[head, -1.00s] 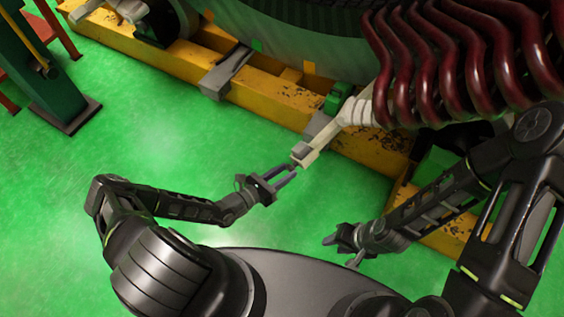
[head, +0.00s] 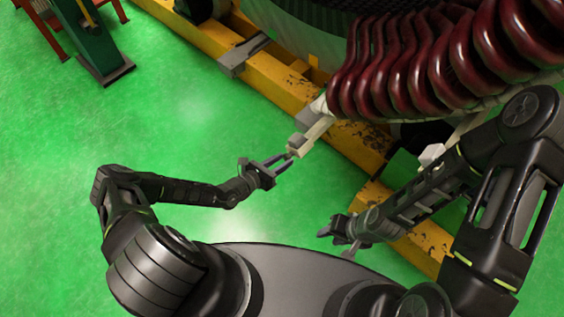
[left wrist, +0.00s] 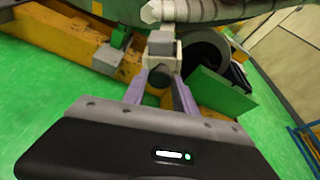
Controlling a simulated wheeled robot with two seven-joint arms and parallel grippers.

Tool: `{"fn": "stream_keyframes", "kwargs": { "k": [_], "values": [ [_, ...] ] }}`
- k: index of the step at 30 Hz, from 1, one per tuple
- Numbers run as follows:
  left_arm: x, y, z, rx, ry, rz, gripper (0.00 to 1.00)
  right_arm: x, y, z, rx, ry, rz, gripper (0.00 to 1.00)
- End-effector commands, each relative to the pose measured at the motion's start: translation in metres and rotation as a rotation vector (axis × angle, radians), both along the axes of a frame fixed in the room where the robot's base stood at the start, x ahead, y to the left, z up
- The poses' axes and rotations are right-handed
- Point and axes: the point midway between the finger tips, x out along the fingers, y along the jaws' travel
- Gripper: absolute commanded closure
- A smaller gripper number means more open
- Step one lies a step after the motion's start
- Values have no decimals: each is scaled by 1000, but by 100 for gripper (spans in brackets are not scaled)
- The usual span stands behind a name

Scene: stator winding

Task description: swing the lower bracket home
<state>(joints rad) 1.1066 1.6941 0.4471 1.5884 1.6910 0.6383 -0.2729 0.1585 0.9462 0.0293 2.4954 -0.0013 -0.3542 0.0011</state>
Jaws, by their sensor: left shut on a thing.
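The lower bracket (head: 317,131) is a pale beige arm with a grey block near its end. It sticks out from under the dark red coils, which hide its upper part. My left gripper (head: 285,160) is shut on its near end. In the left wrist view, the fingers (left wrist: 163,88) reach either side of the bracket's pale end (left wrist: 162,62), below a grey block. White wrapped bars (left wrist: 200,10) run above it. My right gripper (head: 338,237) hangs low, apart from the bracket; its finger gap is not clear.
Dark red coils (head: 440,70) overhang the bracket from the upper right. A worn yellow beam (head: 285,85) runs diagonally beneath the stator, with a grey block (head: 245,53) on it. A green stand (head: 95,45) is at upper left. The green floor (head: 150,130) at left is clear.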

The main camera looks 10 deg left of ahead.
Motion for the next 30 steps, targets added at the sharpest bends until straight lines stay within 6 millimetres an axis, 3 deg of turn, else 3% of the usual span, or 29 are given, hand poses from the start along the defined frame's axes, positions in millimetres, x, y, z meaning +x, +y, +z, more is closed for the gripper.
{"fn": "stream_keyframes", "kwargs": {
  "k": [1,8,9,17,30],
  "values": [
    [-4,-10,4,-13,0,-16,100,0,0,1,0,0,0,64],
    [-5,-13,4,-15,-2,-19,100,0,0,1,0,0,0,64],
    [-5,-13,4,-16,-2,-20,66,0,0,1,0,0,0,64],
    [-4,-12,5,-15,-3,-18,45,0,0,1,0,0,0,64],
    [-2,-8,3,-11,-2,-11,45,0,0,1,0,0,0,64]
  ]
}}
